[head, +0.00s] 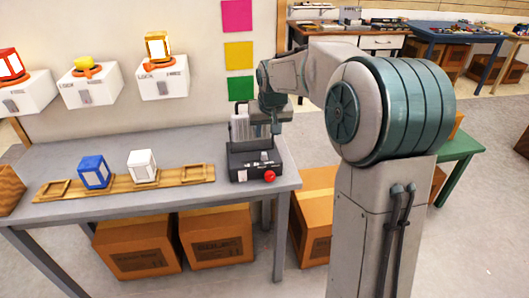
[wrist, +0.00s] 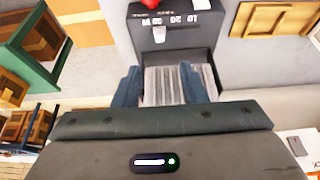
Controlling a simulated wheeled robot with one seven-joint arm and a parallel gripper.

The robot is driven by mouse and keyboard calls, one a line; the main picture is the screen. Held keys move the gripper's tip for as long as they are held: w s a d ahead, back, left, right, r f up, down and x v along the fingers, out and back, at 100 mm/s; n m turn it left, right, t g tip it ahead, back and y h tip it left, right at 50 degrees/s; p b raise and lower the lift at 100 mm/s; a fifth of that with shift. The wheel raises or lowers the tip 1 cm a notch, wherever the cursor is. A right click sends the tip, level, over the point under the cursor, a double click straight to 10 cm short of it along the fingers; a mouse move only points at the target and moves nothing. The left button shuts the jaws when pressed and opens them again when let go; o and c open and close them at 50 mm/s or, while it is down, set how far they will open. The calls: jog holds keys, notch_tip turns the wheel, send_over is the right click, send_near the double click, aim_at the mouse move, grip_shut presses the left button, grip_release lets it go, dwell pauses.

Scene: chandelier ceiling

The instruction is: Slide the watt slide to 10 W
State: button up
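A dark box (head: 255,162) with a red knob (head: 270,176) stands at the right end of the grey bench. In the wrist view the box (wrist: 147,40) appears upside down, with its row of white watt numbers. A small white slide (wrist: 159,31) sits on the box face near the left end of that row. The number that looks like 10 is at the row's right end. My gripper (wrist: 161,84) has its two blue fingers spread, with a grey ridged block (wrist: 178,88) visible between them. I cannot tell whether they touch it. In the head view my gripper (head: 276,128) is above the box.
A wooden rack (head: 125,184) with a blue cube (head: 94,172) and a white cube (head: 142,165) lies on the bench left of the box. White wall units with lamps hang behind. Cardboard boxes (head: 217,236) stand below. Bare bench lies between rack and wall.

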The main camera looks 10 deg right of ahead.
aim_at(264, 153)
jog(key=x, duration=1.2)
jog(key=shift+f, duration=0.25)
grip_shut()
